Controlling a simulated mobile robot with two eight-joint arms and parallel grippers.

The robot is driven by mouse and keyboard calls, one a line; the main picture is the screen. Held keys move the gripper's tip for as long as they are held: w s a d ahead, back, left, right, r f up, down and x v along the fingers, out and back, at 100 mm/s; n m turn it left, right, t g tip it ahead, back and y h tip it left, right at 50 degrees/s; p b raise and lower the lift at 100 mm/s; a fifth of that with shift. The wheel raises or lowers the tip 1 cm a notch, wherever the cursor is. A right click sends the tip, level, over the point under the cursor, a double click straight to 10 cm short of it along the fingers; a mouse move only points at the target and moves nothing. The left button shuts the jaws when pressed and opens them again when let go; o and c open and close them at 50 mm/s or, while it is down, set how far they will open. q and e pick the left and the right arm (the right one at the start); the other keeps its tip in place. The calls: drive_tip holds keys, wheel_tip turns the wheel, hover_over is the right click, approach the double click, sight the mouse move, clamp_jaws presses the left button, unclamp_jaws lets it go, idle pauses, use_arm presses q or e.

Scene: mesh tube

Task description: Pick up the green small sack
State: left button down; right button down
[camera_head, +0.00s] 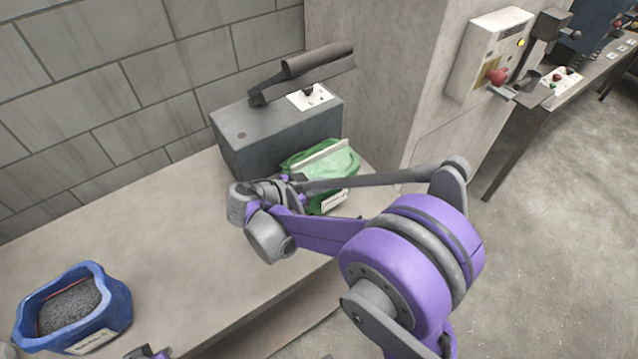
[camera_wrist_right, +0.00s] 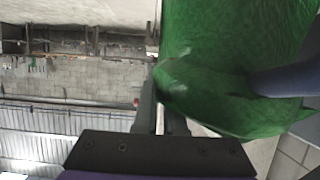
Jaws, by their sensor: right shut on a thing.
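The green small sack (camera_head: 335,165) is beside the grey box at the back of the table, partly hidden behind my right arm. It fills the upper right of the right wrist view (camera_wrist_right: 225,60). My right gripper (camera_head: 290,184) is at the sack's near left side. In the right wrist view its fingers (camera_wrist_right: 161,112) are closed against the sack's edge, pinching it. I cannot tell whether the sack touches the table. A small part of my left gripper (camera_head: 150,353) shows at the bottom edge; its fingers cannot be made out.
A grey box (camera_head: 245,140) with a lever on top stands against the pillar behind the sack. A blue sack of dark grains (camera_head: 112,312) stands at the table's left front. The table (camera_head: 130,230) is clear between them. A control box (camera_head: 487,55) hangs on the pillar.

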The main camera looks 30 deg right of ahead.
drive_tip(key=shift+r, duration=0.15)
drive_tip(key=shift+r+p, duration=0.55)
drive_tip(key=shift+r, duration=4.3)
